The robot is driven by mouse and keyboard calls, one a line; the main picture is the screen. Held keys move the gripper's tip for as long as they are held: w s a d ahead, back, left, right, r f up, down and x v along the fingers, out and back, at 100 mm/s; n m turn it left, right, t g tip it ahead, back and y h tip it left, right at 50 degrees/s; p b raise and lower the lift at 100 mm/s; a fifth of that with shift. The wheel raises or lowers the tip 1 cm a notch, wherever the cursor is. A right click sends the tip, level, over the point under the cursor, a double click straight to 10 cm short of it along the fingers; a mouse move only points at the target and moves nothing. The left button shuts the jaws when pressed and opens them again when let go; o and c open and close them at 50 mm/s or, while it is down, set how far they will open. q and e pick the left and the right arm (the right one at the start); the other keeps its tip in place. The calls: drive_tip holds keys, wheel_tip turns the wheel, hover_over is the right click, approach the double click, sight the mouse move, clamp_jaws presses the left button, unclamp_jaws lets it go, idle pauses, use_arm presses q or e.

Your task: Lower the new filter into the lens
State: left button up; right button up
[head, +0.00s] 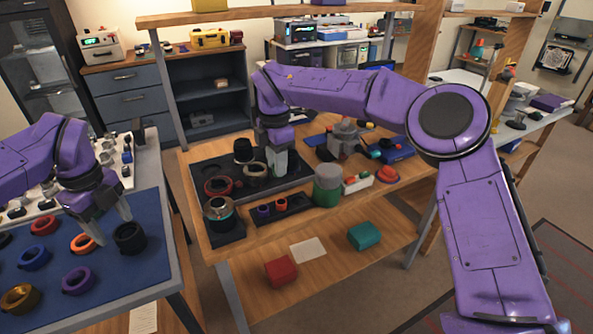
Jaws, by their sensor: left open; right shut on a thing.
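My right gripper (278,172) points straight down over the right part of the dark tray (205,168) on the wooden bench. It is shut; the thing between its fingers, taken to be the new filter, is too small and hidden to make out. My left gripper (112,229) is open and empty above the blue mat (125,283), between an orange ring (83,243) and a black ring (129,239).
The dark tray also holds a red ring (218,187), a pale-rimmed ring (256,174) and a black cylinder (243,151). A small black tray (294,206) with purple and orange rings lies in front. A green-and-grey jar (327,184) stands close right of my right gripper.

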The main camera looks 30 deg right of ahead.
drive_tip(key=a+r, duration=0.3)
drive_tip(key=a, duration=0.5)
drive_tip(key=a+r, duration=0.2)
drive_tip(key=a, duration=0.6)
drive_tip(key=shift+m, duration=0.4)
drive_tip(key=shift+s+a+f, duration=0.1)
drive_tip(key=shift+s+f, duration=0.05)
drive_tip(key=shift+f, duration=0.8)
drive_tip(key=shift+s+d+f, duration=0.1)
drive_tip(key=shift+s+f, duration=0.1)
drive_tip(key=shift+f, duration=0.75)
drive_tip(key=shift+s+a+f, duration=0.1)
drive_tip(key=shift+s+f, duration=0.05)
drive_tip(key=shift+f, duration=0.8)
drive_tip(key=shift+f, duration=0.35)
drive_tip(key=shift+f, duration=0.3)
drive_tip(key=shift+f, duration=0.15)
